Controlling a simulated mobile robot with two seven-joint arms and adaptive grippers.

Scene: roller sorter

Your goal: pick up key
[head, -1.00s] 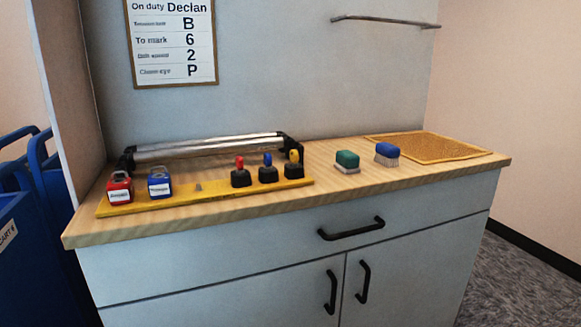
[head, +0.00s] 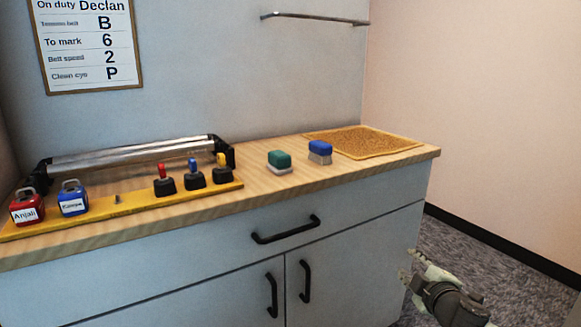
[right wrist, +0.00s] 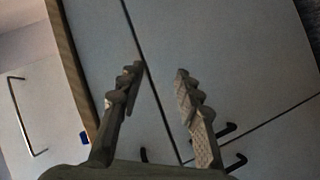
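I cannot make out a clear key. A small grey piece (head: 117,199) stands on the yellow strip (head: 140,202), too small to tell what it is. Left of it on the strip are a red padlock (head: 27,208) labelled "Anjali" and a blue padlock (head: 73,200) with a white label. My right gripper (head: 411,265) is low at the right, in front of the cabinet's right end and well away from the strip. In the right wrist view its fingers (right wrist: 159,70) are apart with nothing between them. My left gripper is out of view.
Three black-based switches with red (head: 164,183), blue (head: 194,176) and yellow (head: 222,172) tops stand on the strip before a metal roller (head: 130,153). A green brush (head: 279,162), a blue brush (head: 320,152) and a tan mat (head: 365,141) lie to the right on the wooden counter (head: 270,185).

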